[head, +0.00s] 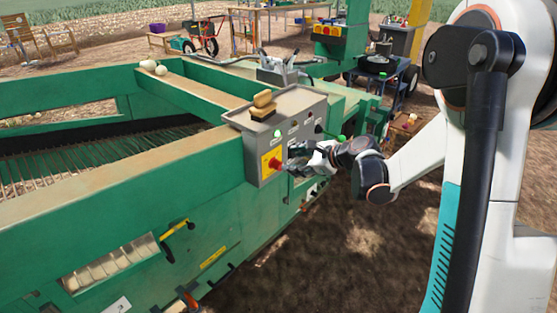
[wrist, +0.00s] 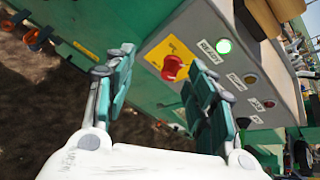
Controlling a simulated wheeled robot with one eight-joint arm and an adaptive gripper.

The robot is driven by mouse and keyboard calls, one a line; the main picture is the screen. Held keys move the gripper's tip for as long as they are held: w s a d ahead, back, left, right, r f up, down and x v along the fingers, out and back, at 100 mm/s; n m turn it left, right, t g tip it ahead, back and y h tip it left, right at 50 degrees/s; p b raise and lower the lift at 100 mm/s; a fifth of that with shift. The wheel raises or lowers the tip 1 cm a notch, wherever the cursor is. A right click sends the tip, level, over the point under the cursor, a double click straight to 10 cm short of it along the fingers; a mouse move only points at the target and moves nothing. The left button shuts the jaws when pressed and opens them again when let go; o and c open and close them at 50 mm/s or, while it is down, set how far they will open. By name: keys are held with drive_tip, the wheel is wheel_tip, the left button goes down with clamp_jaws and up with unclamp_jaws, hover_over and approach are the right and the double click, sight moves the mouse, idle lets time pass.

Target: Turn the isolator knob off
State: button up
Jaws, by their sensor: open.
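The red isolator knob (head: 275,163) sits on a yellow plate (head: 266,166) on the front of the grey control box (head: 255,150). In the wrist view the knob (wrist: 174,68) shows just beyond and between my fingertips, nearer the right finger. My gripper (head: 300,157) is open, its green-padded fingers (wrist: 158,78) spread apart and empty. It is close to the panel, right of the knob in the head view. I see no clear contact between the fingers and the knob.
A lit green lamp (wrist: 223,46), an amber button (wrist: 250,79) and a red one (wrist: 268,104) share the panel. A tan brush-like object (head: 263,105) lies on the box. The green machine frame (head: 130,180) extends left. Bare soil (head: 330,270) lies in front.

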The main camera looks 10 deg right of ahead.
sight(281, 165)
drive_tip(key=w+d+f+m+t+y, duration=0.1)
drive_tip(key=w+d+f+m, duration=0.3)
drive_tip(key=d+f+m, duration=0.25)
drive_tip(key=shift+n, duration=0.35)
drive_tip(key=shift+a+b+x, duration=0.25)
drive_tip(key=shift+b+x, duration=1.8)
drive_tip(key=shift+x, duration=5.05)
drive_tip(key=shift+s, duration=0.2)
drive_tip(key=c, duration=1.1)
